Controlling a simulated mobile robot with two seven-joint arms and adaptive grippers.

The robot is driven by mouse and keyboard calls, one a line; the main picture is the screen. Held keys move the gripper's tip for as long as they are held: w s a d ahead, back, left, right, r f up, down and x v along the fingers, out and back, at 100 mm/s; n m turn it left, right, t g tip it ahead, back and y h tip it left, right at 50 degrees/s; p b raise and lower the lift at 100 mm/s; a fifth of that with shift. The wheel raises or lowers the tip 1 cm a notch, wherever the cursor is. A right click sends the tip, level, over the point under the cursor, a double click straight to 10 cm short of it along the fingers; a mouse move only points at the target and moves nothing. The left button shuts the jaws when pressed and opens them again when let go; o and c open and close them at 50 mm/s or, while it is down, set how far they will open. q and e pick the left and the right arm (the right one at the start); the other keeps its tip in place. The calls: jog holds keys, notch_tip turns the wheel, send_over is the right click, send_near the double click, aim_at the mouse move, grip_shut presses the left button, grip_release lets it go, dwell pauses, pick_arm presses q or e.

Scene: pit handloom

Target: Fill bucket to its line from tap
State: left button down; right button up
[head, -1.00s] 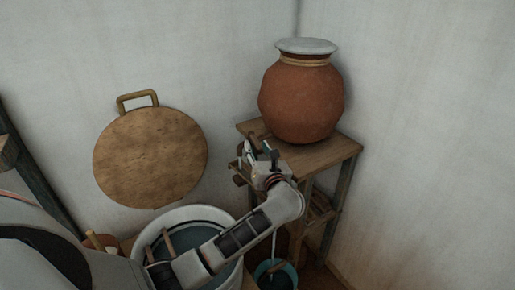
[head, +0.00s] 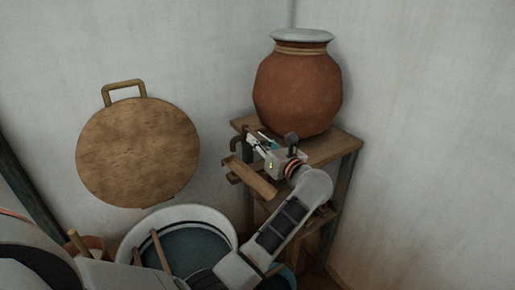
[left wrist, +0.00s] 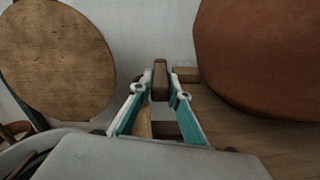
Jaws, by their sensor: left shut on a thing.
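A terracotta pot (head: 297,92) with a pale lid stands on a wooden stand (head: 340,146). Brown tap-like parts (head: 237,142) show at the stand's left edge, partly hidden by my gripper. My left gripper (head: 262,139) is at these parts. In the left wrist view its fingers (left wrist: 160,84) are shut on a small brown upright piece (left wrist: 160,68), which looks like the tap handle. A teal bucket (head: 289,272) stands low below the stand, mostly hidden behind my left arm. Its fill line and water level cannot be seen. My right gripper is not in view.
A white-rimmed tub (head: 205,212) with teal inside and wooden sticks stands at the lower left. A round wooden board (head: 138,150) with a handle is against the wall. A wooden slat (head: 250,180) juts out just below my gripper.

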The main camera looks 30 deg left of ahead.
aim_at(259, 136)
pick_arm(q)
jog(key=shift+w+r, duration=0.1)
jog(key=shift+r, duration=0.05)
jog(key=c, duration=1.9)
grip_release()
notch_tip(259, 136, up, 10)
jog(key=shift+f, duration=0.1)
jog(key=shift+d, duration=0.15)
